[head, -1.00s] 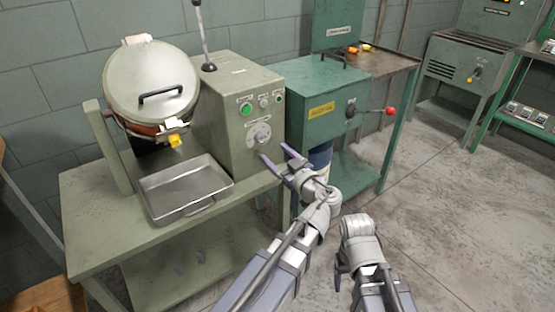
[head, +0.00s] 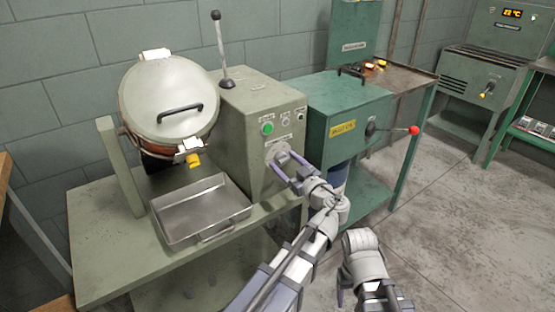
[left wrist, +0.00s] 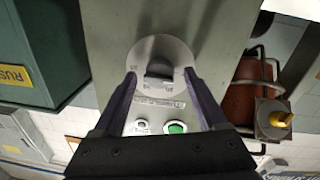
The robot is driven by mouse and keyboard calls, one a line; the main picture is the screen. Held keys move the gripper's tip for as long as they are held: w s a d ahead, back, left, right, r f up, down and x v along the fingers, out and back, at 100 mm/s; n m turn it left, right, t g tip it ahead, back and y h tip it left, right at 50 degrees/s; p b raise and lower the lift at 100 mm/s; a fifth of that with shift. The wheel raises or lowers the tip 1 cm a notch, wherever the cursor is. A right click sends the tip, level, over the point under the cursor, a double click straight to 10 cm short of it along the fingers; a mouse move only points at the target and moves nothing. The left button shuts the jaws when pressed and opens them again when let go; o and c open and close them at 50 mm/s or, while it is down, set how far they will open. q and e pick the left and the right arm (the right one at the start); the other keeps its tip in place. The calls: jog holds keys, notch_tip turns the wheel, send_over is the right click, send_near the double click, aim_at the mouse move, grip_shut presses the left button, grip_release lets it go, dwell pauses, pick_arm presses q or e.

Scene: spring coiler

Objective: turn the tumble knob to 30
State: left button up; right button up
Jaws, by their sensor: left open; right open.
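The tumble knob (left wrist: 160,68) is a dark grip on a round pale dial plate (left wrist: 160,48), which shows upside down in the left wrist view. Its dial marks are too small to read surely. In the head view the dial (head: 277,150) is on the front of the grey-green machine box. My left gripper (head: 282,162) is open right at the dial. In the left wrist view its fingers (left wrist: 160,76) stand on either side of the knob, with gaps between. My right gripper (head: 343,287) is low in the head view, open, away from the machine, and mostly hidden.
A green button (head: 267,129) sits above the dial. A tilted drum (head: 170,98) and a metal tray (head: 202,212) are to the left. A green machine (head: 345,110) with a red-knobbed lever (head: 414,130) stands to the right. The floor at right is clear.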

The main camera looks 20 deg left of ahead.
pick_arm(q)
jog(key=shift+c, duration=0.2)
grip_shut()
dwell(0.5)
